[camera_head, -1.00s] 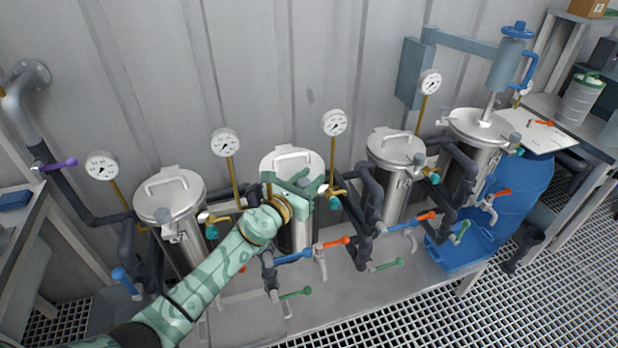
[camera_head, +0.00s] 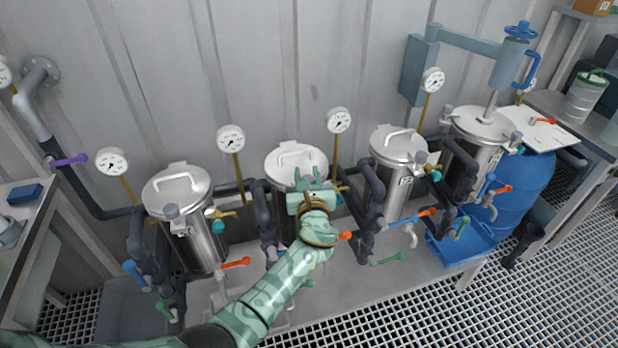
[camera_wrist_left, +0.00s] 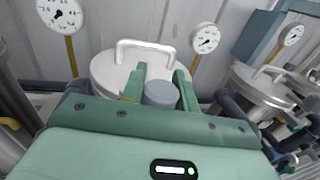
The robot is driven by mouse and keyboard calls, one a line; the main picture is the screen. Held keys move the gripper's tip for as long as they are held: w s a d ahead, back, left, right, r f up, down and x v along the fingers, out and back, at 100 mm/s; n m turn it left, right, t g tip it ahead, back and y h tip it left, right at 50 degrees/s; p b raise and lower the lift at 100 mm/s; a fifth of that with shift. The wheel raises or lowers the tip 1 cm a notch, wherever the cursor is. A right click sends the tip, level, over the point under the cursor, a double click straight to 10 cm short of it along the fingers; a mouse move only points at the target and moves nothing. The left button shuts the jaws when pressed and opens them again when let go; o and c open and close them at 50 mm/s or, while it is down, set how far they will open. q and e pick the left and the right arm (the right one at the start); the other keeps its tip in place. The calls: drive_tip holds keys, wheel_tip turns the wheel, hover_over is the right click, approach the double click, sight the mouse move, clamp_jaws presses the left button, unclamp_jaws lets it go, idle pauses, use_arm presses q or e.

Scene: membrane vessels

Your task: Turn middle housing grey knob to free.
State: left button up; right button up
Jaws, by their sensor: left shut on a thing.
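The middle housing (camera_head: 285,163) is an upright steel vessel with a pale lid and a bar handle. In the left wrist view its lid (camera_wrist_left: 112,70) fills the middle. The grey knob (camera_wrist_left: 161,93) is a round cap at the lid's front edge, between the two green fingers of my left gripper (camera_wrist_left: 160,82). The fingers are shut on it from either side. In the head view my left gripper (camera_head: 311,175) is at the housing's front rim and hides the knob. Which way the knob is set cannot be told. My right gripper is not in view.
Similar housings stand to the left (camera_head: 176,185) and right (camera_head: 398,143), with dial gauges (camera_head: 338,120) on brass stems behind. Dark pipes and coloured valve levers, such as an orange one (camera_head: 236,263), crowd the front. A blue drum (camera_head: 520,185) stands at right.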

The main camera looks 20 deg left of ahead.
use_arm(q)
drive_tip(key=shift+s+a+f+n+g+y+b, duration=0.1)
drive_tip(key=shift+n+g+y+b, duration=0.5)
drive_tip(key=shift+y, duration=0.4)
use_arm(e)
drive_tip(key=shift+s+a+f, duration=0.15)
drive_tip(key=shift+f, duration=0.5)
use_arm(q)
drive_tip(key=o, duration=1)
drive_tip(key=shift+c, duration=0.2)
